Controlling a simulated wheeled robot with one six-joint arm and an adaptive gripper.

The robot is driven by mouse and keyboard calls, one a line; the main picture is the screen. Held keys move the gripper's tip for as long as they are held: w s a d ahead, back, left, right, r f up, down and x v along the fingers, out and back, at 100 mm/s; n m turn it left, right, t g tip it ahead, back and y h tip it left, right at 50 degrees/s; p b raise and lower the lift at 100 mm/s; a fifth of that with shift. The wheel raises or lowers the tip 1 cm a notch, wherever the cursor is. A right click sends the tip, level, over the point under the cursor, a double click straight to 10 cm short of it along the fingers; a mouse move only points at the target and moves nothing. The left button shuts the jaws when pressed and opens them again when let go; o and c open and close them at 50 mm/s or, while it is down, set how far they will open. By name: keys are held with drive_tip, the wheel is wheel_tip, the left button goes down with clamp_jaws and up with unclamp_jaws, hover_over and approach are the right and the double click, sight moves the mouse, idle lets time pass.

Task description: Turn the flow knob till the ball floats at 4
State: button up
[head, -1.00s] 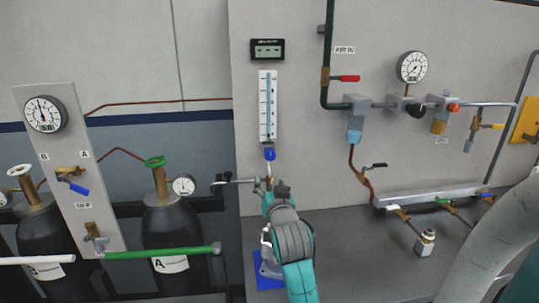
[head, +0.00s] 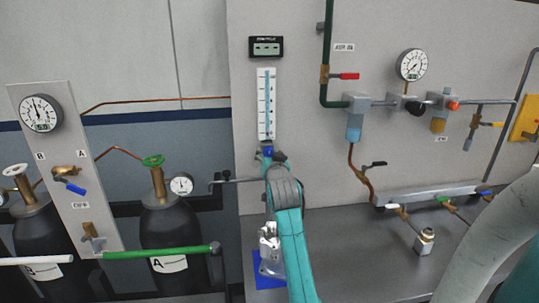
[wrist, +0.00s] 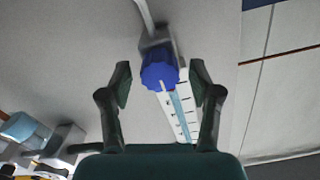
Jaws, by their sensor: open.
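The flow meter (head: 266,103) is a tall white scale with a light blue tube, upright on the grey panel. Its ball and numbers are too small to make out. The blue flow knob (head: 267,153) is just below the scale, partly hidden by my gripper in the head view. In the wrist view the knob (wrist: 158,70) lies between the two fingertips of my gripper (wrist: 160,82), with a gap on each side. My gripper is open and not touching the knob. The scale (wrist: 180,115) also shows there, running down behind the knob.
A small digital display (head: 266,47) is above the scale. To the right are a green pipe (head: 325,50), a red-handled valve (head: 348,76) and a round gauge (head: 412,65). A thin grey pipe (head: 235,180) runs left of my gripper. Gas cylinders (head: 172,232) stand at left.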

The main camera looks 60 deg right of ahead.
drive_tip(key=shift+w+d, duration=0.2)
drive_tip(key=shift+d, duration=0.05)
drive_tip(key=c, duration=1.1)
drive_tip(key=shift+c, duration=0.2)
